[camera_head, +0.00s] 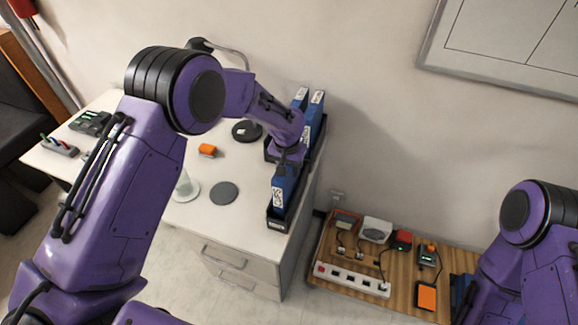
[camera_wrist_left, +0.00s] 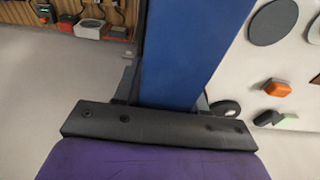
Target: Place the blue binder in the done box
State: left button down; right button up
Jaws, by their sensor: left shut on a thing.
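My left gripper (camera_head: 287,163) is shut on a blue binder (camera_head: 286,186) at the right edge of the white desk. The binder stands roughly upright with a white label on its front. Its lower part is at a black open box (camera_head: 279,223); I cannot tell whether it rests on the box's bottom. In the left wrist view the blue binder (camera_wrist_left: 185,50) fills the space before my gripper. More blue binders (camera_head: 316,108) stand just behind, partly hidden by my left arm. No label reading "done" is legible. My right arm shows at the right; its gripper is out of view.
A lower wooden bench (camera_head: 400,290) to the right carries a power strip (camera_head: 352,280) and devices. The wall is close behind.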

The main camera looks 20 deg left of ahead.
pick_arm(q)
jog(key=c, duration=0.6)
grip_release()
jog(key=shift+w+f, duration=0.2)
jog(key=shift+f, duration=0.05)
jog(key=shift+c, duration=0.2)
jog(key=shift+s+r, duration=0.1)
jog(key=shift+r, duration=0.1)
jog(key=r, duration=0.4)
jog(key=s+r+b, duration=0.1)
jog(key=r, duration=0.3)
jog(key=r+b, duration=0.1)
jog(key=r, duration=0.3)
jog(key=shift+s, duration=0.2)
jog(key=shift+f, duration=0.1)
